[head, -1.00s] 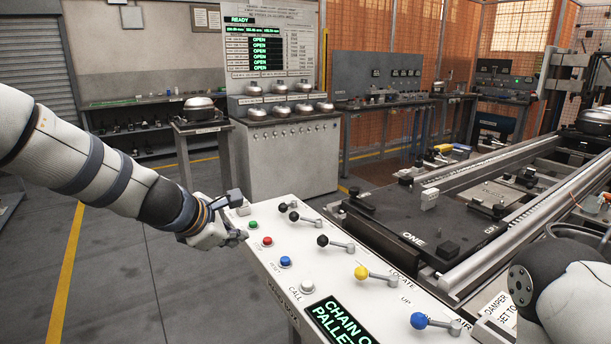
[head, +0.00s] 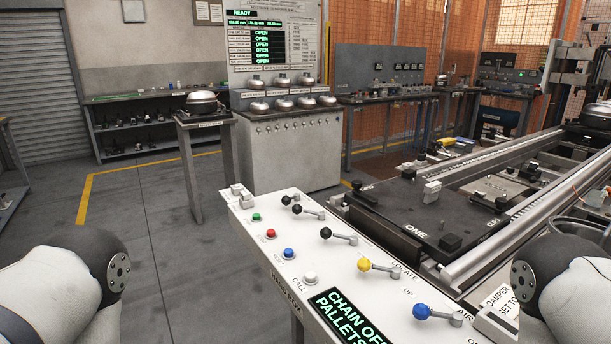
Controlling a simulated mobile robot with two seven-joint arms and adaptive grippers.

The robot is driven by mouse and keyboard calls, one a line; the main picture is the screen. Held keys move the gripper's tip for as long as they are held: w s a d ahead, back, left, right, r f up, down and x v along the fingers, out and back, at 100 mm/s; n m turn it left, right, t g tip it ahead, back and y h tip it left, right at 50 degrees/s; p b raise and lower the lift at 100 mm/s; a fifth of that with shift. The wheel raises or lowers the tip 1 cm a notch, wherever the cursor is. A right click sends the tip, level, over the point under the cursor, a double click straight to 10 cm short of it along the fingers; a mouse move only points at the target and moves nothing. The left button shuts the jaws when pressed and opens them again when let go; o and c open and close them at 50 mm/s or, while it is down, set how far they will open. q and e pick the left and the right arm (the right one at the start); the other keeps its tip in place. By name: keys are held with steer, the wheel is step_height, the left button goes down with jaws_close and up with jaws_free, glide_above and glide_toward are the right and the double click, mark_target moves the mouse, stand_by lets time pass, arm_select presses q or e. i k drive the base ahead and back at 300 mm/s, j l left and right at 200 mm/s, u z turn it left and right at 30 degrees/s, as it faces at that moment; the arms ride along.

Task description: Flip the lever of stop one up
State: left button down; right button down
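The white control panel (head: 345,276) in front of me carries several ball-ended levers in a row. Two small black-knobbed levers (head: 297,209) (head: 286,200) stand close together at the far end. Nearer come a third black-knobbed lever (head: 326,233), a yellow-knobbed lever (head: 364,265) and a blue-knobbed lever (head: 421,312). I cannot read which lever is stop one. Only parts of my arms show at the lower left and lower right; both grippers are out of view.
Green (head: 257,217), red (head: 271,233), blue (head: 289,253) and white (head: 310,277) push buttons line the panel's left side. A lit display (head: 350,318) sits at its near end. Conveyor rails (head: 490,250) run along the right. The floor left of the panel is clear.

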mark_target(285, 200)
steer(key=i+j+u, duration=0.45)
steer(key=j+u, duration=0.15)
steer(key=j, duration=0.2)
steer(key=i+j+u, duration=0.35)
steer(key=i+j, duration=0.15)
steer(key=i, duration=0.65)
steer(key=i+j+u, duration=0.15)
steer(key=i, duration=0.65)
steer(key=i+z, duration=0.35)
steer(key=i+j+z, duration=0.15)
steer(key=i+z, duration=0.15)
steer(key=i, duration=0.3)
steer(key=i+j+z, duration=0.35)
steer(key=i+z, duration=0.2)
steer(key=z, duration=0.25)
steer(key=i+z, duration=0.2)
steer(key=z, duration=0.2)
steer(key=i+z, duration=0.25)
steer(key=z, duration=0.2)
steer(key=i+j+z, duration=0.15)
steer(key=z, duration=0.25)
steer(key=i+z, duration=0.1)
steer(key=z, duration=0.35)
steer(key=i+j+z, duration=0.1)
steer(key=z, duration=0.35)
steer(key=i+j+z, duration=0.1)
steer(key=z, duration=0.35)
steer(key=i+j+z, duration=0.1)
steer(key=z, duration=0.35)
